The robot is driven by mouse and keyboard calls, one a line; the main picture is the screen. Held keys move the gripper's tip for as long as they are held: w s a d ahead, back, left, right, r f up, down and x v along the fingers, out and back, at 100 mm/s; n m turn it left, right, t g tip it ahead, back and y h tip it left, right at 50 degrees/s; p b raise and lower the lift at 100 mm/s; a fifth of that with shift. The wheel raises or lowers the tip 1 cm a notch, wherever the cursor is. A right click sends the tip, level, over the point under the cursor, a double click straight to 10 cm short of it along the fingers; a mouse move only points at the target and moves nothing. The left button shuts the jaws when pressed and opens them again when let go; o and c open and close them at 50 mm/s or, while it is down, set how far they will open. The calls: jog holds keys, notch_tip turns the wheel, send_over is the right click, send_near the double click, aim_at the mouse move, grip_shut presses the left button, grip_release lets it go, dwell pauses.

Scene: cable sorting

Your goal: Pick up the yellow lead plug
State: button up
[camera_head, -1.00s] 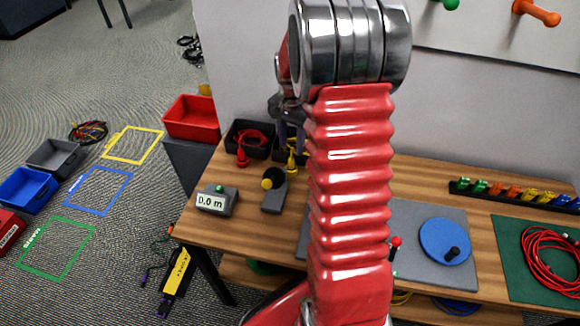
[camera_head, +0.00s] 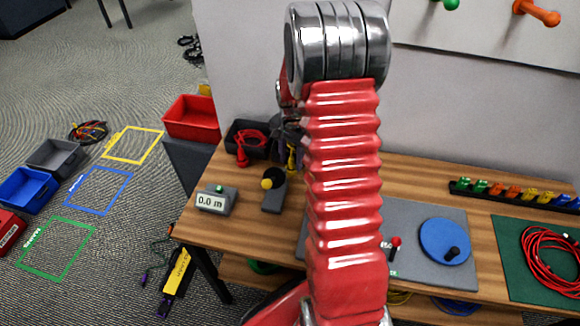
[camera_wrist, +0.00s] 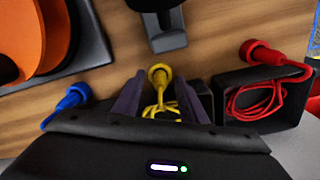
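The yellow lead plug (camera_wrist: 159,75) stands at the front of a dark bin in the wrist view, with its yellow cable (camera_wrist: 161,104) coiled behind it. My gripper (camera_wrist: 160,88) is open, its two dark fingers spread on either side of the yellow lead. I cannot tell whether either finger touches it. In the head view the yellow plug (camera_head: 291,160) shows just below my gripper (camera_head: 290,138), which is partly hidden behind my red arm.
A red plug (camera_wrist: 260,52) with its cable in a dark bin (camera_wrist: 292,112) is at the right; a blue plug (camera_wrist: 74,96) is at the left.

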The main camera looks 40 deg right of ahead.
jog(key=shift+f, duration=0.35)
jog(key=shift+c, duration=0.4)
grip_shut()
